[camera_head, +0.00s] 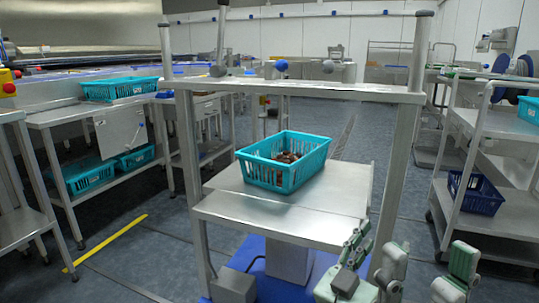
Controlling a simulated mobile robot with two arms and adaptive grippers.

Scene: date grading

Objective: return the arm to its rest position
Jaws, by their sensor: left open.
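My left gripper (376,250) is at the bottom, right of centre, with pale green-grey fingers pointing up and dark pads. It is open, and nothing shows between its fingers. It is in front of the right post of the steel stand, near the front right of the lower shelf. My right gripper (458,272) shows in part at the bottom edge, further right. The frame cuts it off, so I cannot tell whether it is open or shut. A teal basket (265,178) holding brown dates (287,157) stands on the stand's shelf (270,217), apart from both grippers.
The steel stand has upright posts (184,170) and a crossbar (330,91) above the basket. A side table with teal crates (119,88) is on the left. A trolley with a dark blue crate (476,193) is on the right. The floor at left is clear around a yellow line (105,243).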

